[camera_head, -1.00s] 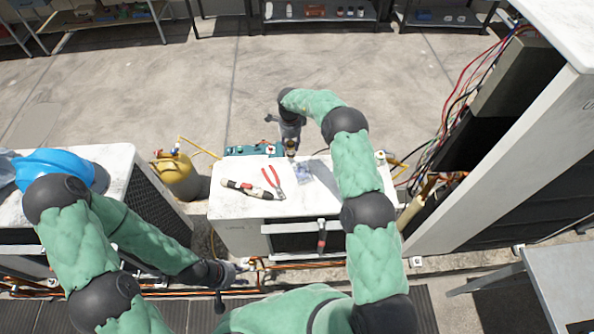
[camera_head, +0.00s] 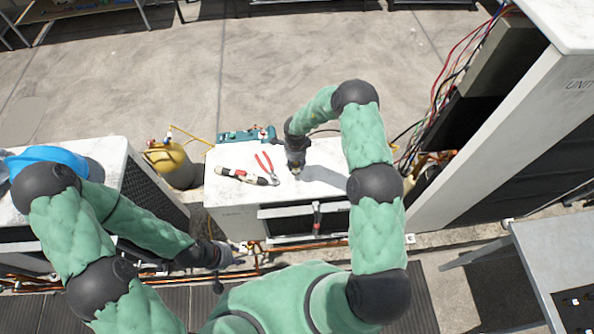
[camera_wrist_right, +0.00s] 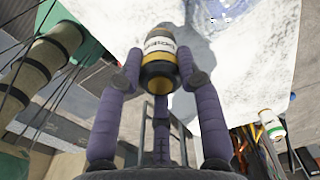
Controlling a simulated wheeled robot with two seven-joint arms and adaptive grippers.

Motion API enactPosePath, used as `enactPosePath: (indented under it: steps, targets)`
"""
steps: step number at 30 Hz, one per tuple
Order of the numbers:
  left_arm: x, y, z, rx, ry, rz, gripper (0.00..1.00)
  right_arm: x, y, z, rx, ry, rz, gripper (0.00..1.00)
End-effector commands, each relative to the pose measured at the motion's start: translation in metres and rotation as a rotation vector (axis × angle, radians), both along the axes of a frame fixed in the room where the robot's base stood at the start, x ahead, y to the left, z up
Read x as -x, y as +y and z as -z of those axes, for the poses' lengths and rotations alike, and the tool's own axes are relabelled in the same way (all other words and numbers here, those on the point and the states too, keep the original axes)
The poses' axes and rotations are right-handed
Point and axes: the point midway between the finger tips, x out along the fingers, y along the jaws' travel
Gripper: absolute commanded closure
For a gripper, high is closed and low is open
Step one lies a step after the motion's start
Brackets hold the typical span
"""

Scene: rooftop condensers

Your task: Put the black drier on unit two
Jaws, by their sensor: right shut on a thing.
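My right gripper (camera_head: 296,176) points down over the right part of the middle condenser's white top (camera_head: 325,160). In the right wrist view it is shut on a small canister, the drier (camera_wrist_right: 158,62), with a white label and black and gold bands. I cannot tell whether the drier touches the top. The right-hand tall unit (camera_head: 500,150) shows "UNIT" in part; the middle one's lettering is too small to read, so I cannot tell which is unit two. My left gripper (camera_head: 236,259) is low at the middle unit's left front; its fingers are unclear.
Red-handled pliers (camera_head: 267,166) and a black-and-white tool (camera_head: 241,176) lie left of my right gripper. A teal gauge set (camera_head: 246,134) is at the back edge. A yellow cylinder (camera_head: 172,163) and blue helmet (camera_head: 50,155) are further left. Another white canister (camera_wrist_right: 271,124) shows in the wrist view.

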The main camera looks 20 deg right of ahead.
Motion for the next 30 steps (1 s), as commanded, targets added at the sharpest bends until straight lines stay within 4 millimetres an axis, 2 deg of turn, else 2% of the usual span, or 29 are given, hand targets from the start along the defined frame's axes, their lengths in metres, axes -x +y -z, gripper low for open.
enactPosePath:
  steps: [7, 15, 26, 27, 29, 30]
  targets:
    - [0.000, 0.000, -0.001, 0.000, 0.000, 0.000, 0.60, 0.010, -0.001, 0.012, -0.001, 0.002, 0.000, 1.00]
    - [0.000, 0.000, -0.006, 0.000, 0.000, 0.000, 0.60, 0.012, -0.001, 0.043, 0.000, 0.000, 0.000, 1.00]
    - [0.000, 0.000, -0.003, 0.000, 0.000, 0.000, 0.60, 0.012, -0.001, 0.047, 0.000, -0.001, 0.000, 1.00]
    - [0.000, 0.000, -0.003, 0.000, 0.000, 0.000, 0.60, 0.012, -0.001, 0.048, 0.000, 0.000, 0.000, 0.61]
    - [0.000, 0.000, -0.004, 0.000, 0.000, 0.000, 0.60, 0.012, -0.001, 0.048, 0.000, 0.000, 0.000, 0.44]
    - [0.000, 0.000, -0.004, 0.000, 0.000, 0.000, 0.60, 0.012, -0.001, 0.047, 0.000, 0.000, 0.000, 0.40]
